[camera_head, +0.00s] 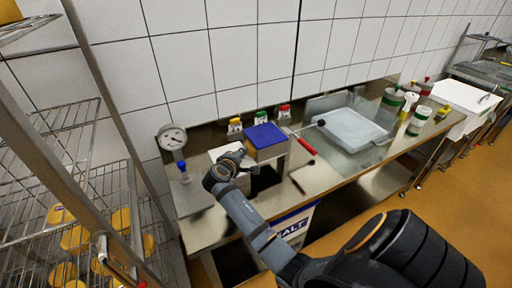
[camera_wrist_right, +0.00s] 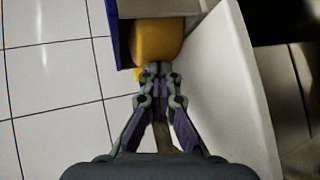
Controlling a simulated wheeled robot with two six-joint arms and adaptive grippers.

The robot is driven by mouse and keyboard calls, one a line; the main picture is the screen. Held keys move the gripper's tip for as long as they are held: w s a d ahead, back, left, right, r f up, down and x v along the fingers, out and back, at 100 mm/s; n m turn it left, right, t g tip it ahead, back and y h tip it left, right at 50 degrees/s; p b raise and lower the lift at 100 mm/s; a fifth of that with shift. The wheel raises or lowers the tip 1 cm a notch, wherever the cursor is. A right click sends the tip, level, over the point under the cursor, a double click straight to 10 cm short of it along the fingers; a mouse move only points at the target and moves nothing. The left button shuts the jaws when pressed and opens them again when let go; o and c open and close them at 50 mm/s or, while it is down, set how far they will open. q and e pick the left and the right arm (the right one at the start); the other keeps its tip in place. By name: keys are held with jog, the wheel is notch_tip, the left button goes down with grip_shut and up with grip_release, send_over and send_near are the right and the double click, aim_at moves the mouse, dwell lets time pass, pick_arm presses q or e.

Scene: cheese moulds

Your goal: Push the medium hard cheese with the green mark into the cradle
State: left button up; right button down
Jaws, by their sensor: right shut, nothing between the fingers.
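A yellow cheese block (camera_wrist_right: 157,42) shows in the right wrist view, between a dark blue edge on its left and a white wall on its right. No green mark is visible on it. In the head view a yellow block (camera_head: 266,153) sits under a blue top (camera_head: 264,135) on the bench. My right gripper (camera_wrist_right: 160,70) is shut and empty, its fingertips at the near edge of the cheese; I cannot tell whether they touch. In the head view the right gripper (camera_head: 240,158) is just left of the blue-topped block. I cannot make out the cradle clearly. My left gripper is out of view.
A dial scale (camera_head: 173,138) stands at the bench's left end. Small coloured pots (camera_head: 235,126) line the wall. A red-handled tool (camera_head: 301,143), a white tray (camera_head: 350,129) and bottles (camera_head: 419,120) are to the right. A wire rack (camera_head: 75,180) with yellow cheeses stands left.

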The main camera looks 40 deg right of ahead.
aim_at(250, 151)
jog(key=shift+s+d+p, duration=0.2)
jog(key=shift+d+p, duration=0.15)
jog(key=shift+d, duration=0.5)
jog(key=shift+s+d+p, duration=0.2)
jog(key=shift+d+p, duration=0.15)
jog(key=shift+d, duration=0.5)
dwell(0.7)
jog(key=shift+w+a+r+p, duration=0.2)
jog(key=shift+a+r, duration=0.15)
jog(key=shift+a, duration=0.45)
jog(key=shift+w+a+r+p, duration=0.1)
jog(key=shift+w+a+r, duration=0.15)
jog(key=shift+a, duration=0.6)
jog(key=shift+w+a+r+p, duration=0.15)
jog(key=shift+a+r, duration=0.25)
jog(key=shift+a, duration=0.4)
